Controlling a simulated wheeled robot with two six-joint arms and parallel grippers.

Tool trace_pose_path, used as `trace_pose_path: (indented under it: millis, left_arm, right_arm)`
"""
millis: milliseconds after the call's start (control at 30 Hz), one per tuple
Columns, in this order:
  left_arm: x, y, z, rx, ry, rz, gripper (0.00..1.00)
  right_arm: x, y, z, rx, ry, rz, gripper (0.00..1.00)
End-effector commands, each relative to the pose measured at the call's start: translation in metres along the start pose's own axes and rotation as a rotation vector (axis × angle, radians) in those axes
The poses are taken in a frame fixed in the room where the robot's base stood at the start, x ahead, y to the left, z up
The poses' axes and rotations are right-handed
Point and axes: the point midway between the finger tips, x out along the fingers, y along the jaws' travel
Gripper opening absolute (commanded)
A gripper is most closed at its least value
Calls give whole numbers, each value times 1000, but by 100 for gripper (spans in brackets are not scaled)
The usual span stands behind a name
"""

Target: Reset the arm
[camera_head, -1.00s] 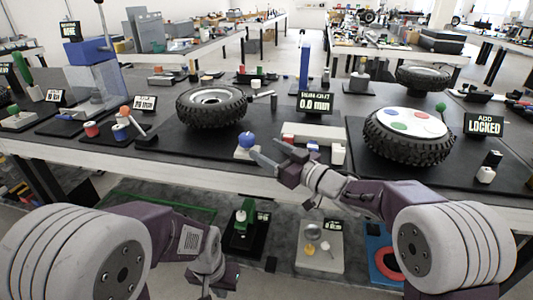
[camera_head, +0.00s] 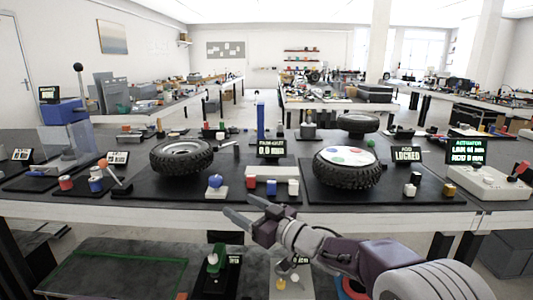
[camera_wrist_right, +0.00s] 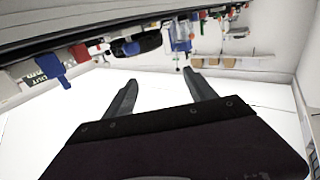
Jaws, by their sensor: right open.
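My right gripper (camera_head: 239,206) is open and empty in the head view. It is in front of the table's front edge, and its fingers point up and left toward the blue ball on a white base (camera_head: 216,183). In the right wrist view the two open fingers (camera_wrist_right: 160,78) have nothing between them; that picture looks turned over, with the table along the top. My right arm comes in from the lower right. My left arm and gripper are out of view.
The table (camera_head: 420,219) holds a bare tire (camera_head: 182,157), a tire with a white disc (camera_head: 345,168), a run-out sign (camera_head: 271,149), a locked sign (camera_head: 407,154) and a white actuator box (camera_head: 487,182). Below is a lower shelf (camera_head: 120,270). Space in front of the table looks free.

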Motion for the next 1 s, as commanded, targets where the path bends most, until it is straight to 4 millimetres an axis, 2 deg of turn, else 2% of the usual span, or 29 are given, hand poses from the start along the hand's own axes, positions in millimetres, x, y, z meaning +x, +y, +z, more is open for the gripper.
trace_pose_path:
  millis: [133,267,367,467,533,633,733,900,1000]
  left_arm:
    - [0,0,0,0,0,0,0]
    - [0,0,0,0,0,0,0]
    - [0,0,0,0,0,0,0]
    - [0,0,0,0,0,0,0]
    - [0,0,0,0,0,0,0]
    - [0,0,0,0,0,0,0]
    - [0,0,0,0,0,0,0]
    - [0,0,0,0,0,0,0]
    - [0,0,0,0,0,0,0]
  right_arm:
    - [-26,30,6,54,-35,143,65]
    - [-56,62,29,107,-117,306,65]
    - [-88,83,56,156,-209,442,65]
    - [-129,97,95,218,-341,582,65]
    - [-166,99,128,277,-464,683,65]
    - [-224,84,181,380,-677,795,65]
    - [-271,54,222,477,-874,844,65]
    - [-329,-8,266,621,-1168,829,65]
    - [-356,-47,278,690,-1339,767,65]
